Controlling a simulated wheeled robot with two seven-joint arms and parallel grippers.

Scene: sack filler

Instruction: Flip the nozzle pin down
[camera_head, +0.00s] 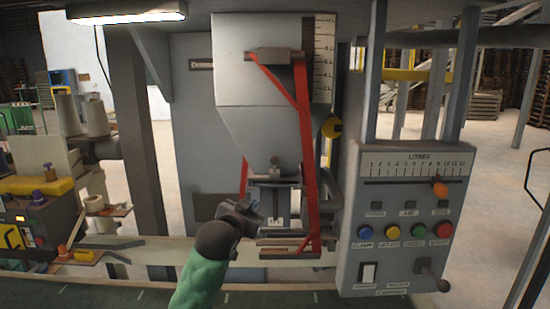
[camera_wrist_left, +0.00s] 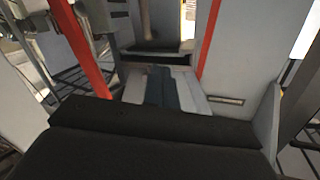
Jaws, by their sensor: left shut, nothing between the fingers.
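The filler's grey hopper (camera_head: 262,90) tapers down to a nozzle (camera_head: 267,198) framed by red bars (camera_head: 306,160). A small round-ended fitting (camera_head: 274,164) sits at the hopper's lower end; I cannot tell for certain whether it is the nozzle pin. My left gripper (camera_head: 246,213) is in front of and just left of the nozzle, hiding part of it. In the left wrist view its dark fingers (camera_wrist_left: 159,88) are together and empty, between two red bars (camera_wrist_left: 80,45). Contact with the nozzle cannot be told. My right gripper is not in view.
A control box (camera_head: 405,190) with coloured buttons, an orange slider knob (camera_head: 440,189) and a lever (camera_head: 432,278) stands to the right. A conveyor belt (camera_head: 120,290) runs below. A bench with cones and boxes (camera_head: 38,187) is at the left.

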